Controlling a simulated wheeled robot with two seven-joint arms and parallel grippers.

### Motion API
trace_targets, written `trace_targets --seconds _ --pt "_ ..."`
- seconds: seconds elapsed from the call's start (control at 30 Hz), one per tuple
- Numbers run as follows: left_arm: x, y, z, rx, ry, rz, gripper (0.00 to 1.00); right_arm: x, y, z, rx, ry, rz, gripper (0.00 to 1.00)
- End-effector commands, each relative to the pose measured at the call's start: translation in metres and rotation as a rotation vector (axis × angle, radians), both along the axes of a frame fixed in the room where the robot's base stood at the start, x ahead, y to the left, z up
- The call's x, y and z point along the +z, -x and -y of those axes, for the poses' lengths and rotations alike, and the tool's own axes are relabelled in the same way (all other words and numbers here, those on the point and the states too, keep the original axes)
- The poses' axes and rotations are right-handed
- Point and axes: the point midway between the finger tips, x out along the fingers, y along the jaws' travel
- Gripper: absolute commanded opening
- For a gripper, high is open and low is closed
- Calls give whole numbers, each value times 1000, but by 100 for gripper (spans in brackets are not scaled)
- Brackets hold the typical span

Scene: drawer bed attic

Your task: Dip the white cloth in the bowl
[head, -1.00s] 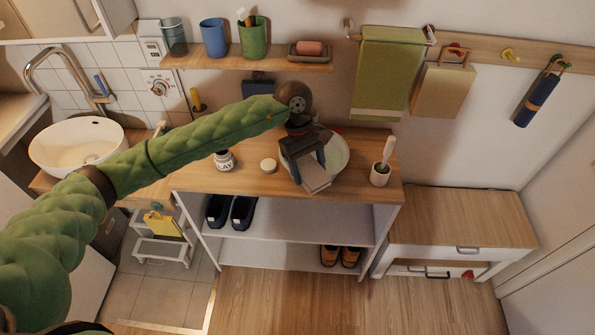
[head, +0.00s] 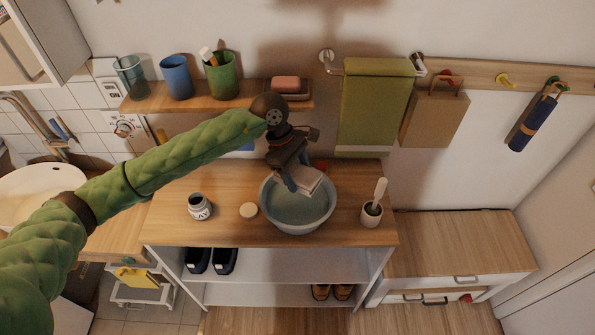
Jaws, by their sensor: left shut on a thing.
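My left gripper (head: 288,182) is shut on the white cloth (head: 308,181), which shows as a pale, flat folded piece between and beyond the fingers. The gripper holds it over the back part of the bowl (head: 272,219). The bowl is round and pale grey-green, and stands on the wooden top of the shelf unit. It seems to hold water. I cannot tell whether the cloth touches the water. My right gripper does not show.
A wall shelf (head: 150,102) with cups and a green towel (head: 372,110) hang behind.

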Motion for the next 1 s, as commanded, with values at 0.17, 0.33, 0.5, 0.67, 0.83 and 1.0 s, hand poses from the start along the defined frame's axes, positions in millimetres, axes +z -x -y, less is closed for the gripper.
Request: trace_targets --seconds 0.17,0.33,0.5,0.67,0.83,1.0 --pt "-13 0 0 0 0 -1 51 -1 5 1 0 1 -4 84" --pt "-27 1 0 0 -2 -3 51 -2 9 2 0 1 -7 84" --pt "-40 0 0 -2 -1 2 51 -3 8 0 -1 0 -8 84" --pt "-45 0 0 -1 -1 0 51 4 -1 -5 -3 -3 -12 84" --pt "-52 0 0 -1 -1 0 51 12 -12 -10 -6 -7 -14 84" --pt "-58 0 0 -1 -1 0 51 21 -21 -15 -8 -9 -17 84"
